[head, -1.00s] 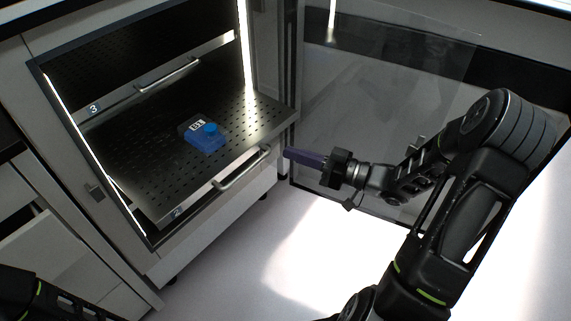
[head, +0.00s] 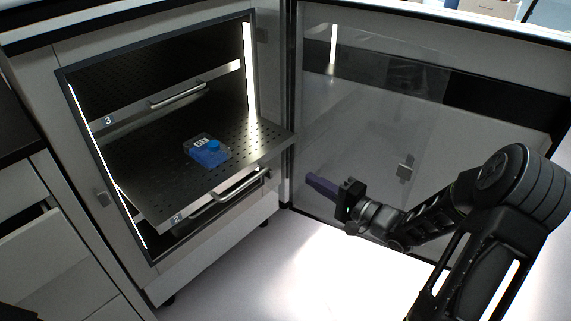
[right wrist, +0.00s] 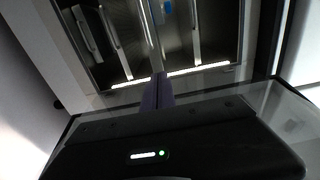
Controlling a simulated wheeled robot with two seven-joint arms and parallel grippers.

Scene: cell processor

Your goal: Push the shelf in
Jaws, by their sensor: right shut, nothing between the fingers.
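The shelf (head: 160,178), a perforated metal plate marked 2, sticks out of the front of the lit cabinet in the head view. Its silver handle (head: 241,185) runs along its front edge. A blue cell flask (head: 207,154) with a white label lies on the shelf. My right gripper (head: 312,181) is shut and empty, to the right of the handle and apart from it, in front of the open glass door. In the right wrist view its purple fingers (right wrist: 158,88) point toward the cabinet. My left gripper is not in view.
Shelf 3 (head: 140,112) sits inside the cabinet above, with its own handle. The open glass door (head: 350,110) stands to the right, behind my right arm. A partly open drawer (head: 42,240) is at lower left. Bright floor lies clear before the cabinet.

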